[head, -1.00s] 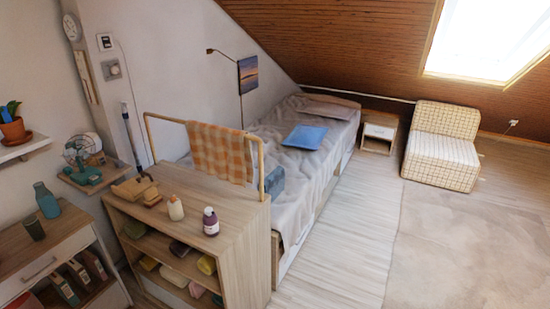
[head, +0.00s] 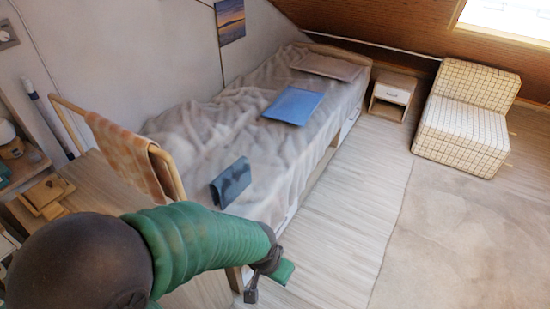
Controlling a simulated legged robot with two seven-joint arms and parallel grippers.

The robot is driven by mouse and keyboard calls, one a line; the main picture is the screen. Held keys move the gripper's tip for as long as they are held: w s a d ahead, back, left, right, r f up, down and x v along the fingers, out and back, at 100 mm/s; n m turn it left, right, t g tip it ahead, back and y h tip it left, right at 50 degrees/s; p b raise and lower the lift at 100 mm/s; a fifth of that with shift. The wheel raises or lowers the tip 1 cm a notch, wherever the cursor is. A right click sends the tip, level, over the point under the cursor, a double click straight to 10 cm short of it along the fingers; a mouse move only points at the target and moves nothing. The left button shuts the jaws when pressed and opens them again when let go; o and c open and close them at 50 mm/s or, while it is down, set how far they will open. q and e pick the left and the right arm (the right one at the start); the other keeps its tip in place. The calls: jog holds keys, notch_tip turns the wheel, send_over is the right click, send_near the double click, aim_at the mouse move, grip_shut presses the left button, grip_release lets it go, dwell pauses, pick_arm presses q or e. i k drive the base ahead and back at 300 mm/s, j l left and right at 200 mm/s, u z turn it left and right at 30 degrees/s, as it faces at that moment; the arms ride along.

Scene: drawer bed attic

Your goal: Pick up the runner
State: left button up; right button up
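I cannot tell for sure which thing is the runner. An orange and white checked cloth (head: 128,152) hangs over the wooden rail at the bed's near end. A pale striped strip (head: 345,215) lies flat on the floor along the bed's right side; it may be a floor runner or floorboards. My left gripper (head: 267,284) is low in the head view, at the end of a green-sleeved arm, beside the near right corner of the bed. It appears to hold nothing, and its fingers are too small and angled to read. My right gripper is out of view.
The bed (head: 205,135) carries a blue folder-like item (head: 293,105) and a dark blue item (head: 231,181). A wooden shelf top (head: 95,187) stands at left, partly behind my arm. A nightstand (head: 391,97) and checked chair (head: 462,125) stand far right. The floor right of the bed is clear.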

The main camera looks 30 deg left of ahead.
aim_at(229, 184)
jog(key=i+u, duration=0.25)
jog(key=i, duration=0.2)
jog(key=i+l+u, duration=0.25)
jog(key=i, duration=0.2)
jog(key=i+l+u, duration=0.25)
jog(key=i, duration=0.2)
jog(key=i+u, duration=0.2)
jog(key=u, duration=0.25)
jog(key=i+u, duration=0.2)
jog(key=u, duration=0.3)
jog(key=i+l+u, duration=0.15)
jog(key=u, duration=0.3)
jog(key=i+l+u, duration=0.15)
jog(key=u, duration=0.3)
jog(key=i+l+u, duration=0.1)
jog(key=l+u, duration=0.55)
jog(key=u, duration=0.3)
jog(key=i, duration=0.05)
